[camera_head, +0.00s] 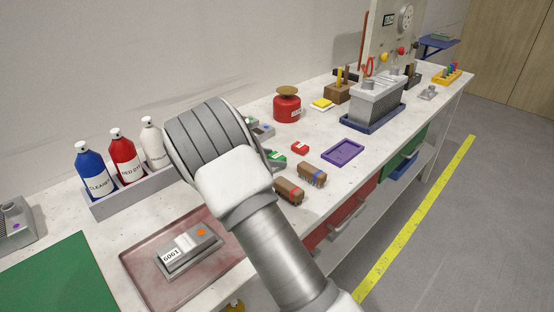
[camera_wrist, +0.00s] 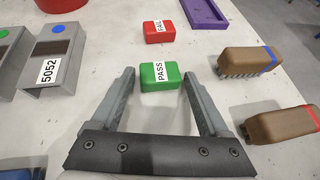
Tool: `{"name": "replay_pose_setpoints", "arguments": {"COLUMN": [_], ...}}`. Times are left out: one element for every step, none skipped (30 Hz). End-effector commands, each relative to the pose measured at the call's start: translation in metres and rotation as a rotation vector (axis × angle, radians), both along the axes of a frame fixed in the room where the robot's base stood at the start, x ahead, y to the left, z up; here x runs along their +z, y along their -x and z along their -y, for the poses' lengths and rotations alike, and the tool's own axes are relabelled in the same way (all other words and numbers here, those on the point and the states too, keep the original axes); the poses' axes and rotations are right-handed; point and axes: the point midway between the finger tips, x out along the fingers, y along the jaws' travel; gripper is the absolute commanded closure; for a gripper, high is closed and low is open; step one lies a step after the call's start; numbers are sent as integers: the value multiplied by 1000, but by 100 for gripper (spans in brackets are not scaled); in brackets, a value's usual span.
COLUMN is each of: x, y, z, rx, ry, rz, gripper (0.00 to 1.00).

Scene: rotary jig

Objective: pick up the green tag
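The green tag (camera_wrist: 160,78), a small block with a white PASS label, lies on the pale bench top in the wrist view. My gripper (camera_wrist: 157,77) is open, with one finger to the left and one to the right of the tag. Its fingertips appear near the tag's sides; I cannot tell their height above the bench, and no contact shows.
A red FAIL tag (camera_wrist: 166,29) lies just beyond it. Two brown brushes (camera_wrist: 247,60) are to the right, and a purple tray (camera_wrist: 206,13) is farther back. A grey unit marked 5052 (camera_wrist: 55,60) stands left. A red can (camera_head: 287,105) stands behind.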

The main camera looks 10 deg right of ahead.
Motion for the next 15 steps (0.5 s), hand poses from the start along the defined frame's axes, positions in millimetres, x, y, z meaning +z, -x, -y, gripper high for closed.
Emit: {"name": "replay_pose_setpoints", "arguments": {"x": [0,0,0,0,0,0,0,0,0,0,0,0,0,0,0], "y": [0,0,0,0,0,0,0,0,0,0,0,0,0,0,0], "z": [0,0,0,0,0,0,0,0,0,0,0,0,0,0,0], "rx": [0,0,0,0,0,0,0,0,0,0,0,0,0,0,0], "ry": [0,0,0,0,0,0,0,0,0,0,0,0,0,-1,-1], "rz": [0,0,0,0,0,0,0,0,0,0,0,0,0,0,0], "gripper": [32,38,45,50,56,63,68,74,81,86,92,99,100,100,100]}}
